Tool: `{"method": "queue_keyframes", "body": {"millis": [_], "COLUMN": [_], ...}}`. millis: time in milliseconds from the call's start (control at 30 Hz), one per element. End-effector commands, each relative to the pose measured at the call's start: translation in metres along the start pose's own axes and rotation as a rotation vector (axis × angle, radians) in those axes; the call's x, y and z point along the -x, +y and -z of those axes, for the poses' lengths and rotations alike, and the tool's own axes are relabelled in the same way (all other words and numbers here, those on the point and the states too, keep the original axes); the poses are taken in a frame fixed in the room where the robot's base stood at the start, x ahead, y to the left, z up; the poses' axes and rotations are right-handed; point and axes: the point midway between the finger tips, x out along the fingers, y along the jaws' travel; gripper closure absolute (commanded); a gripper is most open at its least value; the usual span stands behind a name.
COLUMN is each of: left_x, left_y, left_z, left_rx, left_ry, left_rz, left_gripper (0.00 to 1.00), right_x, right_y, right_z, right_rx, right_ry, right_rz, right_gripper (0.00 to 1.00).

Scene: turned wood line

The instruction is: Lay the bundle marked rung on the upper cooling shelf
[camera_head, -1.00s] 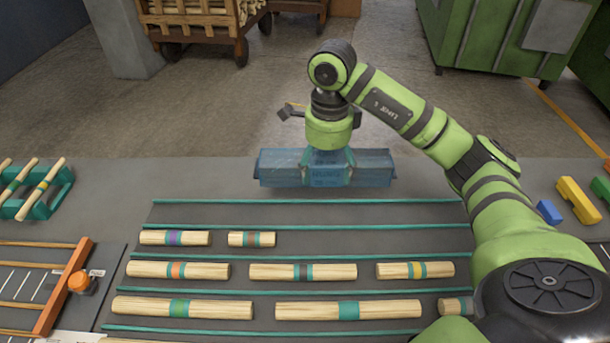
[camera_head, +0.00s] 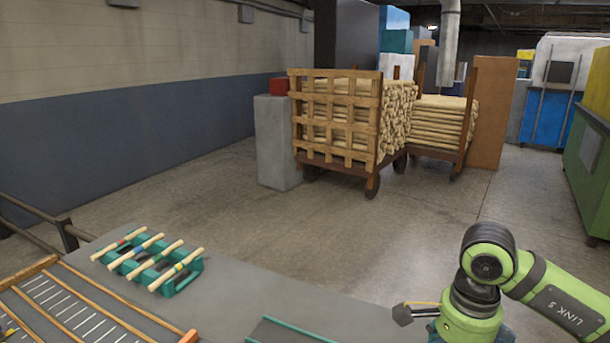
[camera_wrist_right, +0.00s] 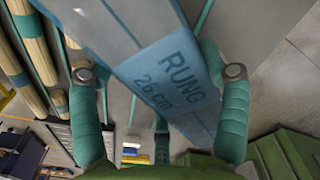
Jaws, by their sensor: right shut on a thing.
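The bundle marked rung (camera_wrist_right: 165,60) is a blue wrapped block with dark "RUNG 26 cm" lettering in the right wrist view. My right gripper (camera_wrist_right: 160,75) has its teal fingers on either side of the bundle and is shut on it. In the head view my right wrist (camera_head: 475,300) is at the lower right, and the fingers and nearly all of the bundle are cut off by the bottom edge. I cannot make out a cooling shelf in either current view. My left gripper is not in view.
A teal rack (camera_head: 178,284) with several banded sticks stands on the grey bench (camera_head: 240,300). An orange-framed wooden rack (camera_head: 75,310) is at lower left. Beyond open floor stand a concrete post (camera_head: 277,145) and carts of stacked wood (camera_head: 340,135). A green machine (camera_head: 590,170) is at right.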

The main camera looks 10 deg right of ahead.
Motion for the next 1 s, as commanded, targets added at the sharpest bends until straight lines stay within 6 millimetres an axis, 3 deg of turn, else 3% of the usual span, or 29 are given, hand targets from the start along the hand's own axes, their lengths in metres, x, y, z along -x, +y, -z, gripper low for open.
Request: {"method": "queue_keyframes", "body": {"millis": [100,300,500,700,1000], "left_x": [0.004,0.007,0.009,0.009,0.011], "left_y": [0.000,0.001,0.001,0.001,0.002], "left_z": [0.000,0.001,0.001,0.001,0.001], "left_rx": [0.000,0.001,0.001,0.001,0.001], "left_ry": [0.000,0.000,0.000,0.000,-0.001], "left_rz": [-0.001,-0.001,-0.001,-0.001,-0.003], "left_gripper": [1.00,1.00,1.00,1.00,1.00], "right_x": [-0.007,-0.020,-0.028,-0.030,-0.028], "right_y": [-0.006,-0.010,-0.009,-0.009,-0.011], "right_z": [-0.027,-0.064,-0.087,-0.093,-0.087], "right_rx": [0.348,0.873,1.201,1.305,1.244], "right_ry": [0.001,0.003,0.006,0.006,0.004], "right_rz": [0.004,0.002,0.001,0.001,0.004], "right_gripper": [0.80,0.80,0.80,0.80,0.80]}}
